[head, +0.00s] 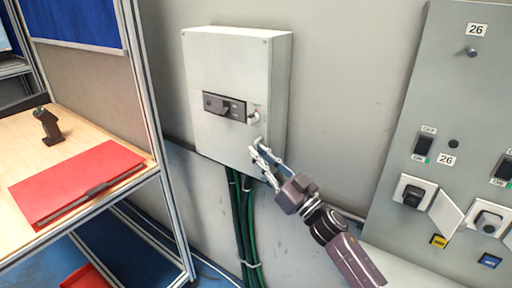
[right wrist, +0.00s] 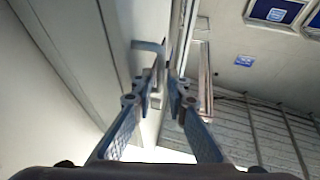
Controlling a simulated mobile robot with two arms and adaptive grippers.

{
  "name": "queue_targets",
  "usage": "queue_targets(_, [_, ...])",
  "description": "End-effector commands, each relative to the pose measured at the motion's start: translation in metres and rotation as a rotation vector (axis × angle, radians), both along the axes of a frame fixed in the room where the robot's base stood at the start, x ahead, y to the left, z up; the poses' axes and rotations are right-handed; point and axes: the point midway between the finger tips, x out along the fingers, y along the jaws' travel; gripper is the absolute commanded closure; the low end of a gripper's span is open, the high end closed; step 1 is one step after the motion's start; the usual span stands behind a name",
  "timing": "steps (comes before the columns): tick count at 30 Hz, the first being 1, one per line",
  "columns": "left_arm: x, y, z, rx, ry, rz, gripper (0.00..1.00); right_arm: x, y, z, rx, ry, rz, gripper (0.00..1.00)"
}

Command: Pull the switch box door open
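The switch box (head: 225,65) is a pale grey box on the wall in the head view. Its front door looks closed, with a dark switch panel (head: 224,106) in the middle. My right gripper (head: 257,148) is at the lower right of the door. In the right wrist view, its fingers (right wrist: 166,72) come close together at the tips, around the end of a small grey bracket-like handle (right wrist: 147,45) on the door face. The contact itself is partly hidden by the fingers. My left gripper is not in view.
A grey panel (head: 452,60) with switches and sockets stands at the right. A shelf table (head: 30,130) at the left holds a red binder (head: 75,180) and a dark handheld scanner (head: 47,126). Green cables (head: 243,225) hang under the box. The wall between box and panel is bare.

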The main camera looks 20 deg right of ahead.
Motion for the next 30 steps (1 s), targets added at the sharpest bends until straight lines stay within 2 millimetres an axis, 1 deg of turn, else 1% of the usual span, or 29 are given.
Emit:
queue_targets(1, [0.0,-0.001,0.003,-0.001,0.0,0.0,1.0,0.006,0.003,0.004,0.002,0.0,0.0,0.86])
queue_targets(3, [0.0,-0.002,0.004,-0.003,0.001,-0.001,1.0,0.011,0.006,0.006,0.001,0.0,0.0,0.86])
queue_targets(6, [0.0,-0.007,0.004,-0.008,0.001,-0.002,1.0,0.015,0.008,0.006,0.0,0.001,0.0,0.86])
queue_targets(14, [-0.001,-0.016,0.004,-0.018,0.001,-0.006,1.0,0.016,0.008,0.006,0.0,0.001,0.0,0.86])
queue_targets(18, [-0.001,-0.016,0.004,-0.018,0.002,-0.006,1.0,0.015,0.008,0.006,0.0,0.001,0.0,1.0])
queue_targets(30, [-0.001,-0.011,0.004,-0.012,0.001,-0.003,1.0,0.015,0.008,0.006,0.001,0.001,-0.001,1.0])
